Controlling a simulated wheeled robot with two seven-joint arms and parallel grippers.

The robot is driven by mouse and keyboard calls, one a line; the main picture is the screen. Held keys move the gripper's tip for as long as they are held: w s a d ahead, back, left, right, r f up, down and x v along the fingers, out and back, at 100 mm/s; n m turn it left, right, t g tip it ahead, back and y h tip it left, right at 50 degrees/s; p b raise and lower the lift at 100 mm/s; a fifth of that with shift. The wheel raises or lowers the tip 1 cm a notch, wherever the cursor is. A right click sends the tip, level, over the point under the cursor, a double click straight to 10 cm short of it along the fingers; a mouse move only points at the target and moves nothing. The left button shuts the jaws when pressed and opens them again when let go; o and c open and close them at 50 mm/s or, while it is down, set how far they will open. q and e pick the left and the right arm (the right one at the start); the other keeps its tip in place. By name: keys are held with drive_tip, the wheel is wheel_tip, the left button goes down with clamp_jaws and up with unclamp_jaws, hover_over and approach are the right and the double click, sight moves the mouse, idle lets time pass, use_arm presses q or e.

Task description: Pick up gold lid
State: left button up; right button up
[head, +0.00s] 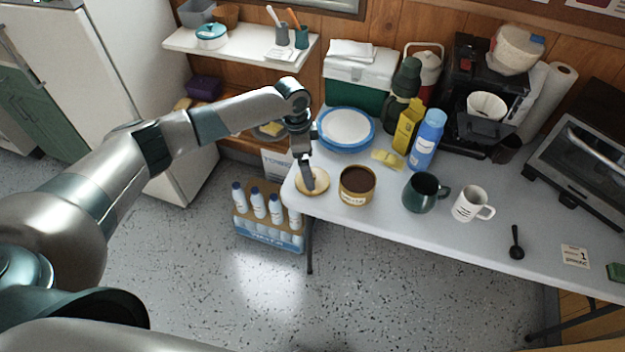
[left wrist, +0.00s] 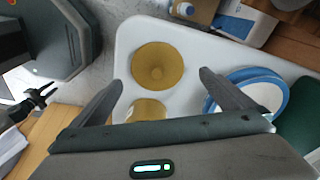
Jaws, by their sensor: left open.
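The gold lid (head: 318,187) is a round disc with a small centre knob, lying flat on the white table near its left front corner. In the left wrist view the lid (left wrist: 157,62) is ahead of my fingers, between their lines. My left gripper (head: 308,186) is right over the lid, pointing down, its fingers apart on either side in the wrist view (left wrist: 161,79) with nothing held. Contact with the lid cannot be told. The open gold tin (head: 357,198), dark inside, stands just right of the lid; my gripper body partly hides it in the wrist view.
Blue-rimmed plates (head: 346,128) are stacked behind the lid. A green mug (head: 425,192) and white mug (head: 470,204) stand further right. A bottle crate (head: 268,230) is on the floor beside the table's left end. The table's front right holds a black spoon (head: 516,243).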

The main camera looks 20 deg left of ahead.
use_arm(q)
drive_tip(key=shift+s+d+f+p, duration=0.1)
drive_tip(key=shift+d+f+p, duration=0.05)
drive_tip(key=shift+f+p, duration=0.4)
drive_tip(key=f, duration=0.1)
drive_tip(key=f+p, duration=0.1)
drive_tip(key=f, duration=0.1)
drive_tip(key=shift+d, duration=0.35)
drive_tip(key=shift+f, duration=0.55)
drive_tip(key=c, duration=1)
